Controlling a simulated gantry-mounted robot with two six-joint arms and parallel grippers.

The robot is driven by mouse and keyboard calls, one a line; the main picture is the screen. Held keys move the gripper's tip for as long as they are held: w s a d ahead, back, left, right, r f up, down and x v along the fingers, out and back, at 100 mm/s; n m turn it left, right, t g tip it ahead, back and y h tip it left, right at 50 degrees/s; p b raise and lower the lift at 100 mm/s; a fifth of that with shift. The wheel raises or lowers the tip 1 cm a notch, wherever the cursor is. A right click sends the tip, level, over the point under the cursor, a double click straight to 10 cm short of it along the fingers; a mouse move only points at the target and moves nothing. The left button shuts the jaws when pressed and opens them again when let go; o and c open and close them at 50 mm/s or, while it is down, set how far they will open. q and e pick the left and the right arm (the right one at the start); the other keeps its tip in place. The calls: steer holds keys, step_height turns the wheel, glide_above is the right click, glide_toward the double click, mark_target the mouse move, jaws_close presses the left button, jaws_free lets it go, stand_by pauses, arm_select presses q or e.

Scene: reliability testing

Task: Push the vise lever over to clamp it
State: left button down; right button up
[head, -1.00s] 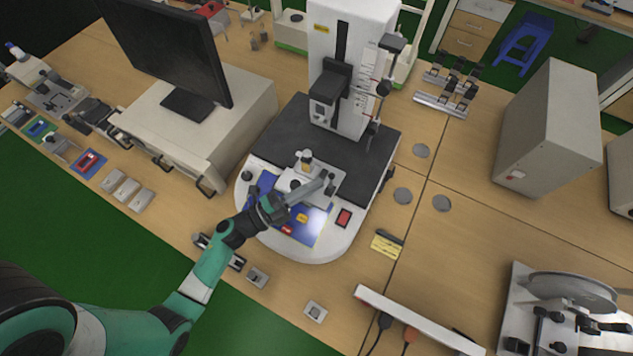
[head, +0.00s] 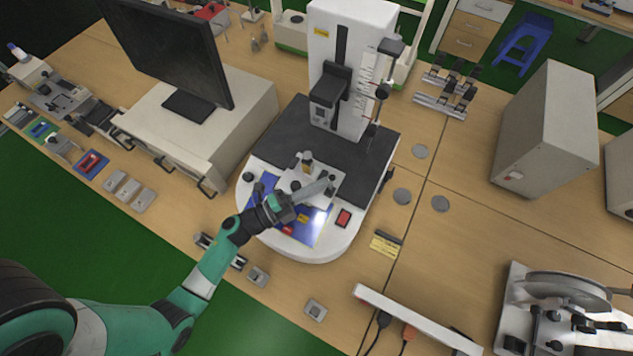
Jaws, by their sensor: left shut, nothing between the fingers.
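The vise (head: 298,178) is a small light-grey fixture on the front of the white testing machine base (head: 320,252). A brass-coloured and dark upright part (head: 307,160) stands at its back. A dark knob (head: 330,183) shows at its right side. My left gripper (head: 325,184) reaches in from the lower left, its grey fingers lying over the vise and shut, with nothing between them. The fingertips are close to the dark knob; whether they touch it I cannot tell. The gripper hides part of the vise, and I cannot make out the lever clearly. My right gripper is not in view.
The machine's tall white column (head: 350,60) rises behind the vise. A red switch (head: 343,217) sits at the base's right front. A monitor (head: 165,50) on a grey cabinet stands to the left.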

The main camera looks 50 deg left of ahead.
arm_select(q)
steer(key=shift+r, duration=0.1)
steer(key=shift+d+r+m+p, duration=0.15)
steer(key=shift+m+p, duration=0.15)
steer(key=shift+p, duration=0.35)
steer(key=d+m+g+p, duration=0.1)
steer(key=p, duration=0.2)
steer(key=w+d+m+g+p, duration=0.1)
steer(key=m+p, duration=0.1)
steer(key=p, duration=0.1)
steer(key=shift+r, duration=0.4)
steer(key=d+m+g+y+p, duration=0.1)
steer(key=p, duration=0.1)
steer(key=w+d+f+m+g+y+p, duration=0.1)
steer(key=m+p, duration=0.1)
steer(key=p, duration=0.1)
steer(key=d+f+m+g+p, duration=0.1)
steer(key=p, duration=0.1)
steer(key=shift+w+d+f+m+g+y, duration=0.15)
steer(key=shift+f+m+g+y, duration=0.15)
steer(key=shift+y, duration=0.1)
steer(key=shift+s+a+f, duration=0.2)
steer(key=shift+s+a, duration=0.05)
steer(key=shift+a, duration=0.45)
